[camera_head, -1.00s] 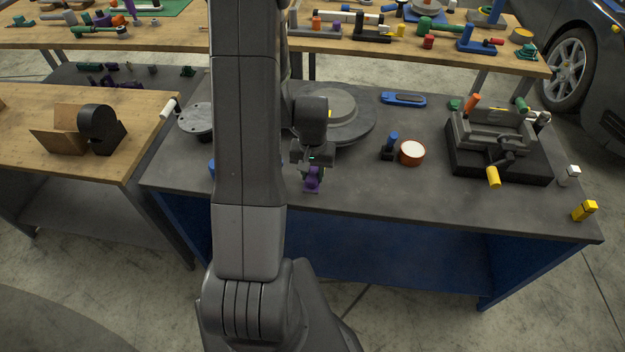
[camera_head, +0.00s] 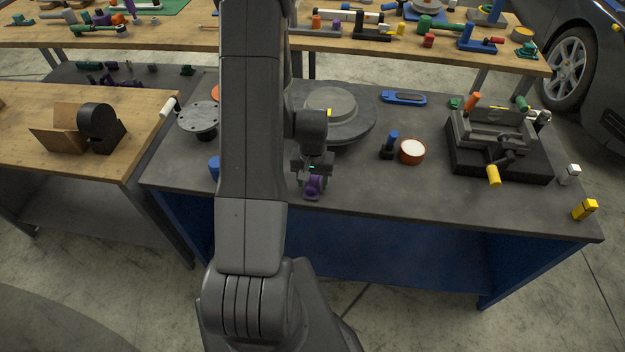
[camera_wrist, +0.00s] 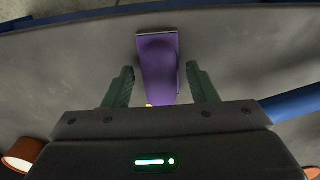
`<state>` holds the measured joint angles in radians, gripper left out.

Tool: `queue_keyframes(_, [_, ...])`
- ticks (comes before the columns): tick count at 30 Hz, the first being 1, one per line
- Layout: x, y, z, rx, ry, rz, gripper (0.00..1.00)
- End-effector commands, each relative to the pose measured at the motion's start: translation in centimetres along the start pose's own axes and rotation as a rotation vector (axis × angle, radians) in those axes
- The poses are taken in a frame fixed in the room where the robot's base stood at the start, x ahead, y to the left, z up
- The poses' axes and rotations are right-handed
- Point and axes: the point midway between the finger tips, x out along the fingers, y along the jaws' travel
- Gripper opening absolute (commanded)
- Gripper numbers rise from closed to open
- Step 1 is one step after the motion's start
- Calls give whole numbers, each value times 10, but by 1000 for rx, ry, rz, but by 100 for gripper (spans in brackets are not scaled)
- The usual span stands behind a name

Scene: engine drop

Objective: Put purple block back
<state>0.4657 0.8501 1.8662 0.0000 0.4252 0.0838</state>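The purple block (camera_head: 313,187) stands near the front edge of the grey workbench (camera_head: 420,200). In the wrist view the purple block (camera_wrist: 159,66) lies ahead of my gripper, its near part between the two green fingers. My gripper (camera_head: 314,176) is just above and behind the block in the head view. In the wrist view my gripper (camera_wrist: 160,84) is open, with a gap on each side of the block. The lower end of the block is partly hidden by the gripper body.
A round grey turntable (camera_head: 352,118) is behind my gripper. A red-brown cup (camera_head: 412,152) and a blue-topped part (camera_head: 391,146) stand to the right, with a black vise (camera_head: 500,145) farther right. Bench space right of the block is clear.

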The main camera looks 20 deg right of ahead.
Motion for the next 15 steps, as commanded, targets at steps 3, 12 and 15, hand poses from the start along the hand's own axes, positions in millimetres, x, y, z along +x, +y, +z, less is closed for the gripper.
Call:
queue_keyframes(3, [0, 0, 0, 0, 0, 0, 52])
queue_keyframes(12, [-5, 0, -1, 0, 3, 0, 52])
queue_keyframes(15, [-17, 0, -1, 0, 5, 0, 52])
